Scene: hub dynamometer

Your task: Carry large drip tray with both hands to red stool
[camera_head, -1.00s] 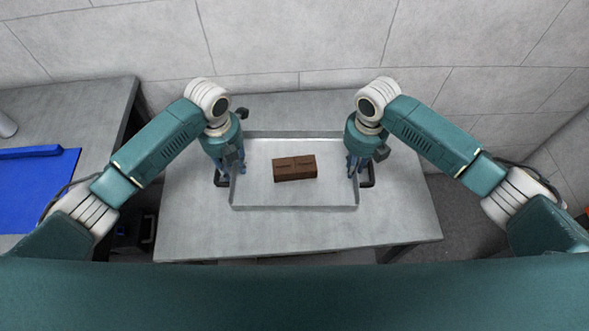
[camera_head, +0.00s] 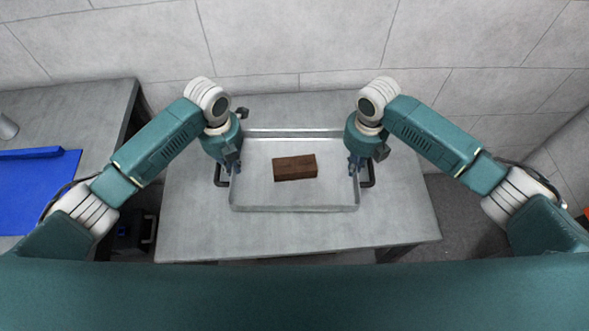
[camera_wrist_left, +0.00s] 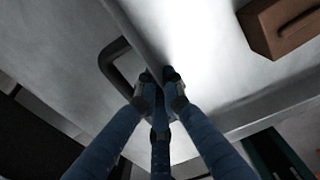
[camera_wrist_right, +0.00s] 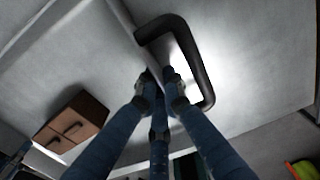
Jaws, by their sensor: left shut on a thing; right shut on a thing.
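The large drip tray (camera_head: 295,200) is a shallow grey metal tray with a black handle (camera_head: 220,175) at its left end and another (camera_head: 369,172) at its right end. It is over the grey table in front of me; I cannot tell whether it touches the tabletop. My left gripper (camera_head: 233,168) is shut on the tray's left wall beside the handle, as the left wrist view (camera_wrist_left: 160,78) shows. My right gripper (camera_head: 354,168) is shut on the right wall beside its handle, also seen in the right wrist view (camera_wrist_right: 160,78).
A brown block (camera_head: 294,168) lies in the tray. The grey table (camera_head: 200,225) has bare room in front of the tray. Another table (camera_head: 105,105) with a blue mat (camera_head: 40,185) stands at the left. A wall (camera_head: 300,50) closes the back. Floor (camera_head: 465,215) shows at the right.

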